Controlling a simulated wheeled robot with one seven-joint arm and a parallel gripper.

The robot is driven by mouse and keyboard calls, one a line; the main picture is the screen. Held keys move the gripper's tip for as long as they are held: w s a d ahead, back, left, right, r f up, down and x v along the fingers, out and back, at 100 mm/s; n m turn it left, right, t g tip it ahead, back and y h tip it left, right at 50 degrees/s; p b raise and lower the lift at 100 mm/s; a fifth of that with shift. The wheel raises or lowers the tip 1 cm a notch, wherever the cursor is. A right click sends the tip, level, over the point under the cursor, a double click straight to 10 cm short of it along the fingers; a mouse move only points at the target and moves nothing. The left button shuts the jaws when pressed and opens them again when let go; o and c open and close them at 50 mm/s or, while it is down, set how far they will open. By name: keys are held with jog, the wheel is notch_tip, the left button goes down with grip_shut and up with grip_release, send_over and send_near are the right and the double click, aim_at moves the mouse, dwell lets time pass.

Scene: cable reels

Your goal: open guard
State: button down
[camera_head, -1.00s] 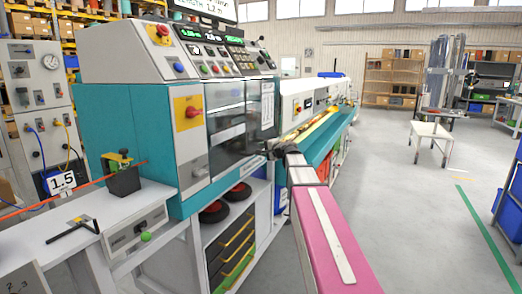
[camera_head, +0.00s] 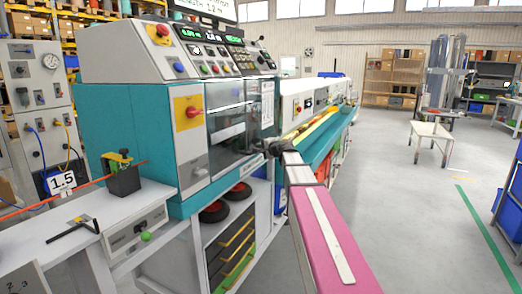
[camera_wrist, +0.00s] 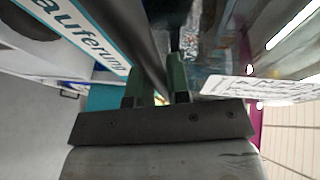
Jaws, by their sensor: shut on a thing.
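The guard (camera_head: 230,120) is a clear, smoky panel on the front of the teal and white machine. It hangs down over the work space and looks closed or nearly so. A white label (camera_head: 267,103) is at its right side. My gripper (camera_head: 270,150) is at the guard's lower right edge. In the wrist view, the two green fingers of my gripper (camera_wrist: 157,82) are shut on a dark bar (camera_wrist: 150,50), which seems to be the guard's handle. My arm hides part of the handle in the head view.
A red rotary switch (camera_head: 192,112) on a yellow plate sits left of the guard. A bench (camera_head: 90,215) with a small clamp (camera_head: 122,175) stands at the left. A long trough (camera_head: 315,130) runs behind my gripper. The floor (camera_head: 410,220) to the right is clear.

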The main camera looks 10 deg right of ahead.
notch_tip(320, 180, up, 37)
dwell(0.4)
jog(key=c, duration=1.1)
grip_release()
jog(key=v, duration=1)
jog(key=shift+s+d, duration=0.25)
jog(key=shift+s, duration=0.05)
